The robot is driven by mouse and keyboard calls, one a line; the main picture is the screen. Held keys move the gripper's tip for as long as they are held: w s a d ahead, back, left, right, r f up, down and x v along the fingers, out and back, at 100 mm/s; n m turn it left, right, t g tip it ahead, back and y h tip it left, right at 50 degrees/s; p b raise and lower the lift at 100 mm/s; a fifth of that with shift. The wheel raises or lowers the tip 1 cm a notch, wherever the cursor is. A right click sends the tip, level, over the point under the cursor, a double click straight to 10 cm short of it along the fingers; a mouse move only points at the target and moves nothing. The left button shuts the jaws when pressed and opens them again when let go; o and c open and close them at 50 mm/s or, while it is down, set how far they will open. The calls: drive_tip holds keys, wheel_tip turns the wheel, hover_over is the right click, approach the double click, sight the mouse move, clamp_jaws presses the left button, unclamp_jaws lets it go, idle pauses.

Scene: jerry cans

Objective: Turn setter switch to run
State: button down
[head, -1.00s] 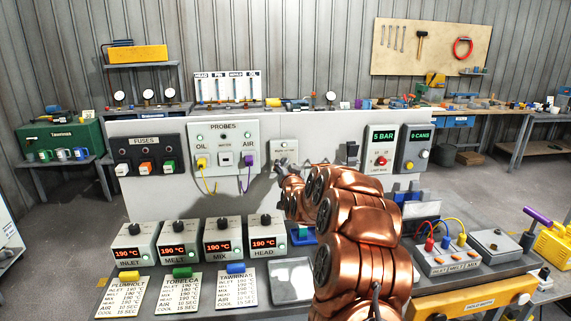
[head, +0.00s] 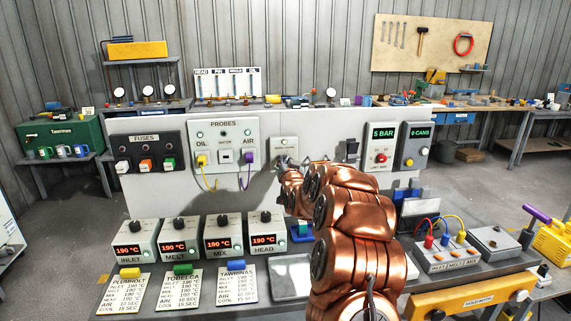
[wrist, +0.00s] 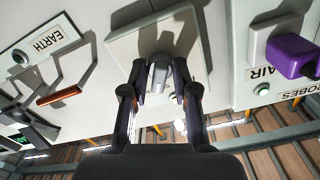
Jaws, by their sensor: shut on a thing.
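The setter switch is a grey knob (wrist: 158,76) on a pale plate (wrist: 128,45), seen upside down in the wrist view. In the head view this plate (head: 284,144) is on the grey wall panel, just right of the PROBES box. My gripper (wrist: 160,84) is shut on the knob, one dark finger on each side. In the head view my gripper (head: 286,164) is at the lower part of the plate, and my copper arm covers what lies below. The knob's pointer and the run mark cannot be made out.
The PROBES box (head: 224,145) with yellow and purple plugs is close on the left. Heater boxes (head: 203,240) and recipe cards (head: 182,288) fill the bench below.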

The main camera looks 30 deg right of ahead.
drive_tip(key=shift+f+b, duration=0.15)
drive_tip(key=shift+b, duration=0.3)
drive_tip(key=shift+n+b, duration=6)
drive_tip(key=shift+b, duration=1.75)
drive_tip(key=c, duration=0.9)
unclamp_jaws()
